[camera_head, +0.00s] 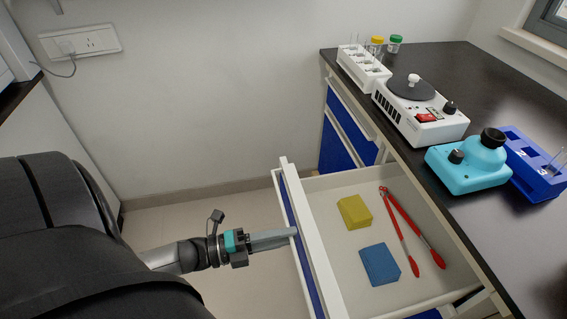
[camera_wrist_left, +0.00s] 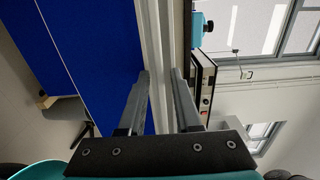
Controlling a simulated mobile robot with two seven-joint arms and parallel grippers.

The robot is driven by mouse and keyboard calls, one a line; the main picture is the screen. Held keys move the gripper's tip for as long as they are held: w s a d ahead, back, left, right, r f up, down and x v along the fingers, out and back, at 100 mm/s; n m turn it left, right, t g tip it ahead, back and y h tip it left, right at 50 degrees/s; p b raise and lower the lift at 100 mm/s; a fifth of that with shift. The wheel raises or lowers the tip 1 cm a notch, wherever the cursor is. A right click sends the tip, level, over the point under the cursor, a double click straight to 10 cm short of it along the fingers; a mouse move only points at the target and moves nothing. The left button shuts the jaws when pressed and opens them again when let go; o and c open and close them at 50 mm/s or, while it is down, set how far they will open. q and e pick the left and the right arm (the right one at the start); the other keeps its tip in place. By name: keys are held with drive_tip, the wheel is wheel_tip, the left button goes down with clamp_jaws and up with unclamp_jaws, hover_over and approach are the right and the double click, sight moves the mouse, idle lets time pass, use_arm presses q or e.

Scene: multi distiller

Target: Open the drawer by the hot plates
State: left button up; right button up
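The drawer (camera_head: 350,185) stands well out from the bench cabinet. A yellow block (camera_head: 354,212), a blue block (camera_head: 379,264) and red tongs (camera_head: 407,226) lie inside. Its front is blue with a white top edge (camera_head: 318,238). My left gripper (camera_head: 292,232) is at the middle of this front. In the left wrist view its two fingers (camera_wrist_left: 160,78) lie on either side of the white edge (camera_wrist_left: 156,40), seemingly touching it. A white hot plate (camera_head: 410,88) and a teal device (camera_head: 468,165) stand on the bench above. My right gripper is not in view.
The black bench top (camera_head: 500,225) runs along the right, with a white tube rack (camera_head: 362,68) and a blue rack (camera_head: 535,165) on it. More blue drawers (camera_head: 347,130) are shut behind the open one. The floor left of the drawer is clear.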

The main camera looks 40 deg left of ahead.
use_arm(q)
drive_tip(key=shift+o, duration=0.5)
drive_tip(key=v, duration=1.5)
drive_tip(key=shift+p, duration=0.45)
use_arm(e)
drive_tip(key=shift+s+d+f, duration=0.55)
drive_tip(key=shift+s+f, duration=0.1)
use_arm(q)
drive_tip(key=shift+a, duration=0.1)
